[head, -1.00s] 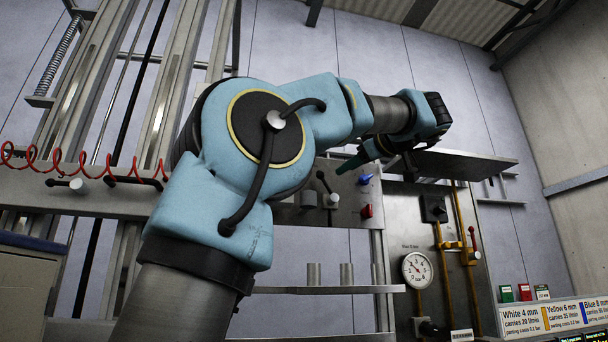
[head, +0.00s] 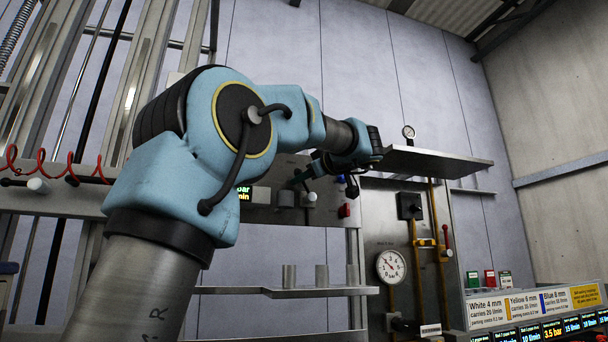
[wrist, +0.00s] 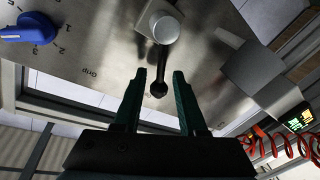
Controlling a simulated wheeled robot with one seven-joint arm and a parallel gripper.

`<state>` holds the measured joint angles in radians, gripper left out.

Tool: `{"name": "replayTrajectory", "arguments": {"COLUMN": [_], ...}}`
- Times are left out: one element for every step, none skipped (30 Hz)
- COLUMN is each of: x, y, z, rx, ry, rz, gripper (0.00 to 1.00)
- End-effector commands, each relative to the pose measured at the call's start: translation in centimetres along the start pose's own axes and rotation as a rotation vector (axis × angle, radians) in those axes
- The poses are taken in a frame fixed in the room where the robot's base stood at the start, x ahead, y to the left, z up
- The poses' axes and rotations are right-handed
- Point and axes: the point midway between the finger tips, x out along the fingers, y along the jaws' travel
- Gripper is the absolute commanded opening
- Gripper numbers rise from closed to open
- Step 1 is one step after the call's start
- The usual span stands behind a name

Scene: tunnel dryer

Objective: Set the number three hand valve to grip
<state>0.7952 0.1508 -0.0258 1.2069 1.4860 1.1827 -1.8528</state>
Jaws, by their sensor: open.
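The hand valve is a black ball-ended lever (wrist: 160,75) on a pale round hub (wrist: 166,28), on a metal panel (wrist: 100,40). The word "Grip" is printed left of the lever in the wrist view; no valve number is readable. My gripper (wrist: 159,74) is open, its green fingers on either side of the lever's ball end in the picture. I cannot tell whether they reach its depth.
A blue numbered knob (wrist: 28,28) and a grey block (wrist: 245,68) flank the valve. A red knob (head: 344,210) sits at the panel's right. A metal shelf (head: 430,162) juts out right of my wrist. A lower shelf (head: 280,291) holds metal cylinders.

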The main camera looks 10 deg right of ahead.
Motion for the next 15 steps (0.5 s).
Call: {"name": "replayTrajectory", "arguments": {"x": [0.01, 0.0, 0.0, 0.0, -0.01, -0.01, -0.01, -0.02, -0.02, -0.02, -0.02, -0.02, -0.03, -0.03, -0.03], "y": [-0.02, -0.02, -0.02, -0.02, -0.02, -0.02, -0.02, -0.02, -0.02, -0.02, -0.02, -0.02, -0.02, -0.02, -0.02], "z": [0.04, 0.04, 0.03, 0.03, 0.03, 0.02, 0.02, 0.01, 0.01, 0.01, 0.0, 0.0, 0.0, 0.0, -0.01], "rx": [0.0, 0.0, 0.0, 0.0, 0.0, 0.0, 0.0, 0.0, 0.0, 0.0, 0.0, 0.0, 0.0, 0.0, 0.0], "ry": [0.0, 0.0, 0.0, 0.0, 0.0, 0.0, 0.0, 0.0, 0.0, 0.0, 0.0, 0.0, 0.0, 0.0, 0.0], "rz": [0.0, 0.0, 0.0, 0.0, 0.0, 0.0, 0.0, 0.0, 0.0, 0.0, 0.0, 0.0, 0.0, 0.0, 0.0], "gripper": [0.41, 0.41, 0.41, 0.41, 0.39, 0.34, 0.31, 0.28, 0.23, 0.2, 0.16, 0.12, 0.08, 0.05, 0.01]}}
